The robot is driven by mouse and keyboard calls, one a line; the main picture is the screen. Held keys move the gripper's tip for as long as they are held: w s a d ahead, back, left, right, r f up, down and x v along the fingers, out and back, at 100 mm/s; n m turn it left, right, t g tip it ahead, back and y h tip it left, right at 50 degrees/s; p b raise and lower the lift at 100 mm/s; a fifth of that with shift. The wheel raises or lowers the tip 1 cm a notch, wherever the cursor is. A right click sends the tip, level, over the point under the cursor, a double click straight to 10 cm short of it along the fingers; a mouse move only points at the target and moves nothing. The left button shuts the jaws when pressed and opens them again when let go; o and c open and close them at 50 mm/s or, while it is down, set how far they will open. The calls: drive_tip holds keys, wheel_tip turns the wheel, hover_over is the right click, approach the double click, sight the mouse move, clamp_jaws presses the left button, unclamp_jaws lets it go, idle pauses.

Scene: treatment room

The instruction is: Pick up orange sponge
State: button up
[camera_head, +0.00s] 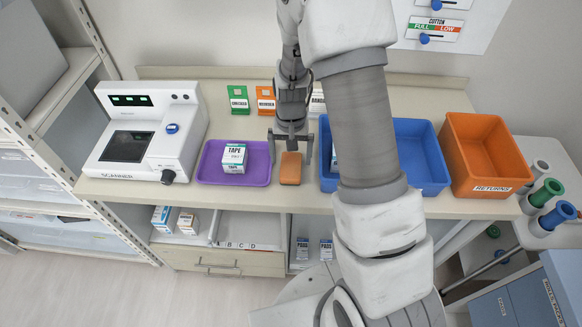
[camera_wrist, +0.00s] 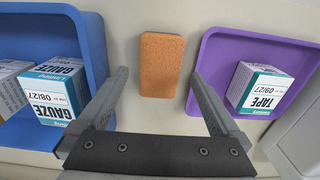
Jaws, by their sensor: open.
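The orange sponge (camera_head: 291,168) lies flat on the counter between the purple tray and the blue bin. In the wrist view the sponge (camera_wrist: 161,64) is a rounded upright rectangle, ahead of the gap between my fingers. My gripper (camera_head: 291,154) is open and empty, pointing down at the sponge in the head view. In the wrist view its two fingers (camera_wrist: 158,78) stand to either side of the sponge's near end, with bare counter showing between each finger and the sponge. I cannot tell the exact height of the fingertips above it.
The purple tray (camera_head: 206,176) holds a tape box (camera_head: 233,158). The blue bin (camera_head: 426,150) holds gauze boxes (camera_wrist: 50,92). An orange returns bin (camera_head: 479,190) stands at the right and a scanner (camera_head: 135,135) at the left.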

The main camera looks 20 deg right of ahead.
sight(291, 165)
drive_tip(key=shift+w+d+f, duration=0.1)
drive_tip(key=shift+w+f, duration=0.05)
drive_tip(key=shift+f, duration=2)
drive_tip(key=c, duration=1.4)
wheel_tip(291, 165, up, 10)
drive_tip(key=shift+r, duration=0.1)
drive_tip(key=o, duration=0.7)
drive_tip(key=c, duration=0.5)
